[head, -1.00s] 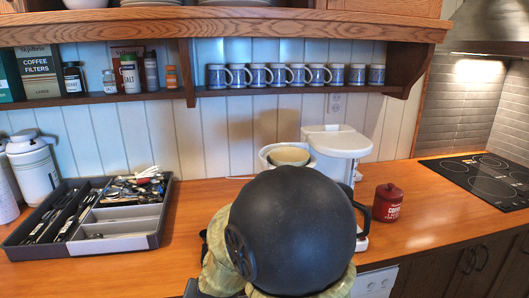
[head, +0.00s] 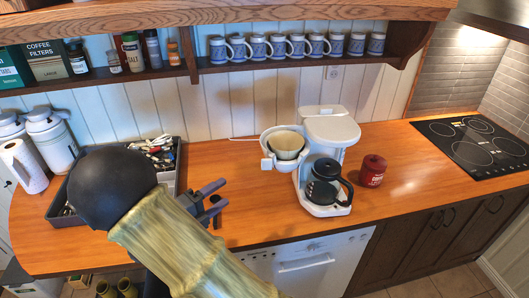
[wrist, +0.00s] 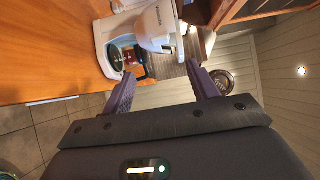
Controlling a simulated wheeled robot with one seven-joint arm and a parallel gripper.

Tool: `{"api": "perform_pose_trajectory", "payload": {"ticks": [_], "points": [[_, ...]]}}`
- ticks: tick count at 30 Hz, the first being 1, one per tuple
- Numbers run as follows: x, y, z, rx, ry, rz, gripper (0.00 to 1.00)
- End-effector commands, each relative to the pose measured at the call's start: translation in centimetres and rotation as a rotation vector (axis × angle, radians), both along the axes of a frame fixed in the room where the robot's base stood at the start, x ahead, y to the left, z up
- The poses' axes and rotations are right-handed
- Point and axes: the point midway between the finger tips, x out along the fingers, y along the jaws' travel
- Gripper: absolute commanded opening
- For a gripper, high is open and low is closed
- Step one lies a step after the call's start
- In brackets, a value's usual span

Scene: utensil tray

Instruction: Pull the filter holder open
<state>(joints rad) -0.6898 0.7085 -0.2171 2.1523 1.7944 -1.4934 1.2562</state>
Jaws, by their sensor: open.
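The white coffee maker (head: 332,132) stands on the wooden counter. Its filter holder (head: 268,145), a white ring with a cream basket (head: 287,146) in it, sticks out to the left of the body, with a small white handle (head: 266,164) at its front left. The glass carafe (head: 322,185) with a black handle stands on the base below. My gripper (head: 224,191) is open and empty, left of and nearer than the holder, apart from it. In the wrist view my gripper (wrist: 161,68) has its fingers spread, with the coffee maker (wrist: 112,30) beyond them.
A red canister (head: 372,171) stands right of the coffee maker. A utensil tray (head: 167,180) lies at the left, partly behind my arm. A shelf with mugs (head: 297,47) runs above. The counter between tray and coffee maker is clear.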

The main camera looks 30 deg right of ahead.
Motion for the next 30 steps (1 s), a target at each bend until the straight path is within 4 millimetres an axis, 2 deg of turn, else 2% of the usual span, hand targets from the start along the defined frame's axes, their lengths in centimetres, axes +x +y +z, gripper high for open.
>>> {"api": "perform_pose_trajectory", "payload": {"ticks": [9, 14, 30], "points": [[0.0, -0.1, -0.1, -0.001, -0.001, -0.003, 0.59], [0.3, -1.0, 0.1, -0.002, -0.001, -0.005, 0.59], [3.2, -9.5, 0.3, -0.003, 0.001, -0.006, 0.59]]}}
